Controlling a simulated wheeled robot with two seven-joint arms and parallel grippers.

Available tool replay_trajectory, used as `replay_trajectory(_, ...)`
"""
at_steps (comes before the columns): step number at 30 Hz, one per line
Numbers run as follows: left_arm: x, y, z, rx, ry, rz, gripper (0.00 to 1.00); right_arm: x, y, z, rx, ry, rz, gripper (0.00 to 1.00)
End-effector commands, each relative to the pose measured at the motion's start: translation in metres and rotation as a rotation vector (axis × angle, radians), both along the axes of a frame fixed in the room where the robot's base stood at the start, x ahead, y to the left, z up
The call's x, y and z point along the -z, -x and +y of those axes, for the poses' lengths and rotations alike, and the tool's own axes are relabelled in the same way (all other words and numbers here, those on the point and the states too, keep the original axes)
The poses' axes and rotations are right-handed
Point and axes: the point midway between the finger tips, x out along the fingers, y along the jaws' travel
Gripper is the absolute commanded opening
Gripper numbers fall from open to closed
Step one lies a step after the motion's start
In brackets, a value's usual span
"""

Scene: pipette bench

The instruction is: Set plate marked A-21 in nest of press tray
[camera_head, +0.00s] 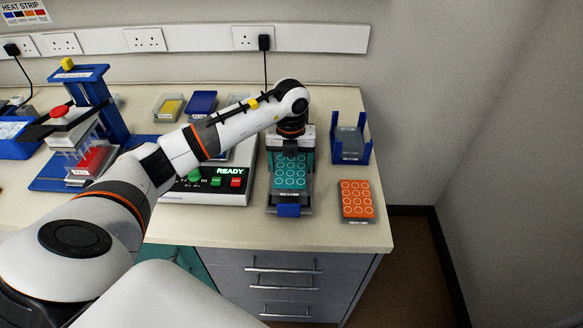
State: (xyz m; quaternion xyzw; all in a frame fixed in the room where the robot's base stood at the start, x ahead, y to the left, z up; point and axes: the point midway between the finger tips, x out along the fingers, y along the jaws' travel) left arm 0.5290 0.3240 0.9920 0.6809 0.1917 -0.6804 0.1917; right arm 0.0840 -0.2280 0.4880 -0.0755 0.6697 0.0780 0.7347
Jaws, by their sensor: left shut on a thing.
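A teal plate (290,178) with rows of pale rings lies in or just above a grey tray with a blue front tab (288,210); I cannot tell whether it is fully seated. A small label is on the plate's front edge, too small to read. My left gripper (291,155) points down at the plate's far end and is shut on it. The gripper hides that end of the plate and part of the tray. My right gripper is not in view.
An orange plate (356,199) lies right of the tray, near the bench edge. A blue holder (350,141) stands behind it. A white machine reading READY (226,184) is left of the tray. A blue pipetting stand (100,105) is farther left.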

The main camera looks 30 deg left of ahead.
Motion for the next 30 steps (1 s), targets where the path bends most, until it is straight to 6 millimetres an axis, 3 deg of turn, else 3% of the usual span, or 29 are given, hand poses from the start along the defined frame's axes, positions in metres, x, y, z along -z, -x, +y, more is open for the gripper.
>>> replay_trajectory(6, 0.028, 0.001, 0.0, -0.001, 0.0, 0.004, 0.55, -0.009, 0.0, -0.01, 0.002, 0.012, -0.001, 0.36)
replay_trajectory(18, 0.035, 0.0, 0.0, 0.0, -0.001, 0.001, 0.55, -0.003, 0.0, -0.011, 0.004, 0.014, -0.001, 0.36)
replay_trajectory(19, 0.034, 0.0, 0.0, 0.0, 0.0, 0.001, 0.81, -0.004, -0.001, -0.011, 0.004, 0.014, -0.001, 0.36)
replay_trajectory(22, 0.033, 0.0, 0.0, -0.001, 0.0, 0.001, 0.97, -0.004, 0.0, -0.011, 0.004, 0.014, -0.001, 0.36)
replay_trajectory(30, 0.033, 0.0, 0.0, -0.001, 0.0, 0.001, 0.99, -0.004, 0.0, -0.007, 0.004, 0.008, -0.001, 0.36)
